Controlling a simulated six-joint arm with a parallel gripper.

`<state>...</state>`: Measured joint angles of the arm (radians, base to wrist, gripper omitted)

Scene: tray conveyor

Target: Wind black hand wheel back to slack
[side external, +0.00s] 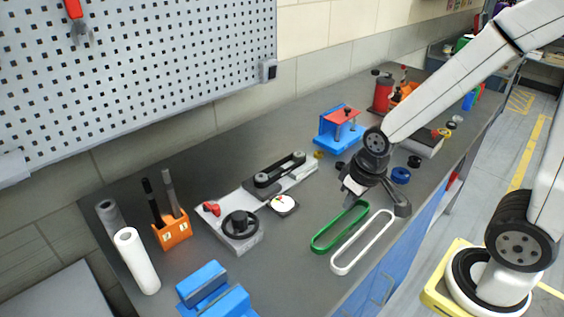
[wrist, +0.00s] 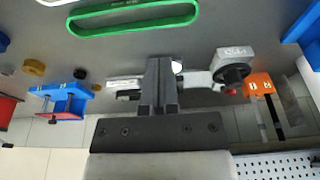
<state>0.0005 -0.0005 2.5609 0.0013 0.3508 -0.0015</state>
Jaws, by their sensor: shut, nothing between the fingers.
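The black hand wheel (side external: 240,223) sits on a grey block at the near end of the tray conveyor (side external: 301,180), which carries a black belt (side external: 280,174). A red part (side external: 211,208) is beside the wheel. A round white dial (side external: 284,203) lies next to the conveyor. In the wrist view the hand wheel (wrist: 232,74) is right of my gripper (wrist: 161,62); the fingers are together, empty, and partly cover the conveyor and dial (wrist: 177,67). In the side view my gripper (side external: 352,188) is above the bench, right of the wheel and clear of it.
A green loop (side external: 340,228) and a white loop (side external: 362,242) lie below my gripper. An orange holder (side external: 173,230), white roll (side external: 137,261) and blue blocks (side external: 214,291) stand around the wheel's left side. A blue-and-red fixture (side external: 340,130) stands behind my gripper.

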